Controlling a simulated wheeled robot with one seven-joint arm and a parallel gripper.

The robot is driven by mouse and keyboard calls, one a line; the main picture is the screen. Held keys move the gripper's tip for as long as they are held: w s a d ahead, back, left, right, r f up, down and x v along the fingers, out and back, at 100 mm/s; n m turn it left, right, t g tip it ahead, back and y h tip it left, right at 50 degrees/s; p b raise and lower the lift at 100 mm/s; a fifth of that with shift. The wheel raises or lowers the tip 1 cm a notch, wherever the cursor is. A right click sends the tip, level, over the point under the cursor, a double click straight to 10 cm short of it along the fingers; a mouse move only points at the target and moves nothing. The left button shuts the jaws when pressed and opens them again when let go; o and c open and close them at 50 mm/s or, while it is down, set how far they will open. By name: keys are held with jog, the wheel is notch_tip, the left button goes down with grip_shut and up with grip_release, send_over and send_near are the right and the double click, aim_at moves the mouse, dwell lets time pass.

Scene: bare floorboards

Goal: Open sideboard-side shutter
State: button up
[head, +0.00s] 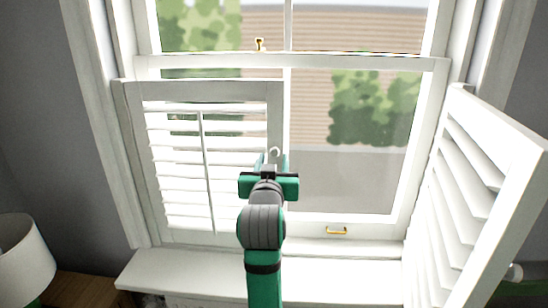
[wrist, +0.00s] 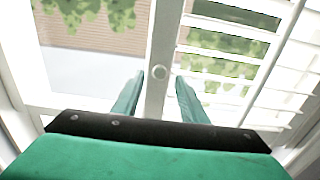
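The left white louvred shutter (head: 155,170) lies closed across the left part of the window in the head view. My gripper (head: 272,163) is at the shutter's right edge, just below a pale round knob or hook (head: 275,151). In the wrist view my gripper (wrist: 158,98) is open, one green finger on each side of the stile. Whether the fingers touch it I cannot tell.
The right shutter (head: 470,200) stands swung out into the room. A sill (head: 190,272) runs below the window. A white lampshade (head: 22,258) stands over a brown wooden top (head: 85,291) at lower left. A yellow sash handle (head: 336,231) is right of my arm.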

aim_at(275, 154)
jog(key=shift+w, duration=1.6)
grip_shut()
jog(key=shift+d, duration=0.1)
